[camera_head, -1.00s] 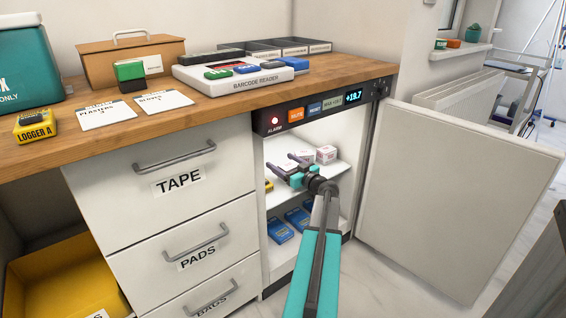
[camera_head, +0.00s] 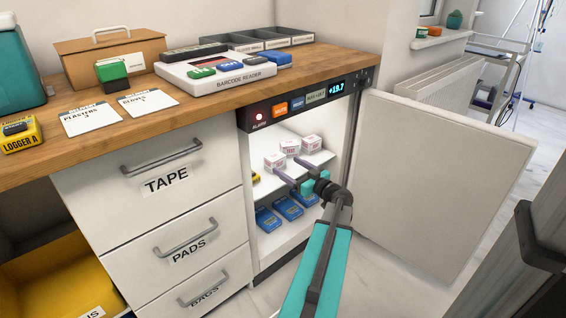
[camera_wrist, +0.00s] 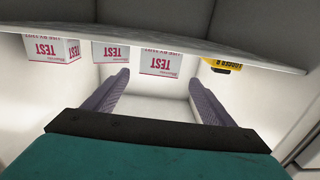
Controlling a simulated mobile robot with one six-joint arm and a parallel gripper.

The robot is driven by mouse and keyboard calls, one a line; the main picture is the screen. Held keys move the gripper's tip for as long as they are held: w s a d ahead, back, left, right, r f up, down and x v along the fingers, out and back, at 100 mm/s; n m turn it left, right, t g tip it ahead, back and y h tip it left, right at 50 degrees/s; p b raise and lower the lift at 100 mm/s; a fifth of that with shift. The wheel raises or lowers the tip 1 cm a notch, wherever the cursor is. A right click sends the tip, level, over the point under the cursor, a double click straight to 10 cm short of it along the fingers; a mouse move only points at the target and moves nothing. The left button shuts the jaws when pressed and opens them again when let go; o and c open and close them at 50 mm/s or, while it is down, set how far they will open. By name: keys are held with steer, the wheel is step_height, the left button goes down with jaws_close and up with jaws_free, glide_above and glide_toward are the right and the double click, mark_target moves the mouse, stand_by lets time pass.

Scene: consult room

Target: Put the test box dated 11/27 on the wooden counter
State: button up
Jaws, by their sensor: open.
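Three white-and-red test boxes stand on the upper shelf (camera_head: 317,159) of the open fridge: a left one (camera_head: 275,163), a middle one (camera_head: 290,147) and a right one (camera_head: 311,143). The wrist view shows them upside down, with boxes at left (camera_wrist: 52,50), middle (camera_wrist: 110,53) and right (camera_wrist: 160,64). Their dates are too small to read surely. My gripper (camera_head: 289,170) is open and empty at the fridge front, near the shelf edge. In the wrist view the right-hand box appears between my fingertips (camera_wrist: 158,78), beyond them. The wooden counter (camera_head: 215,98) runs above.
A yellow item (camera_wrist: 222,64) is at the upper shelf's side. The fridge door (camera_head: 440,180) stands open at right.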

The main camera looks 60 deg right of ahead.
steer(key=shift+s+a, duration=0.15)
steer(key=shift+s, duration=0.45)
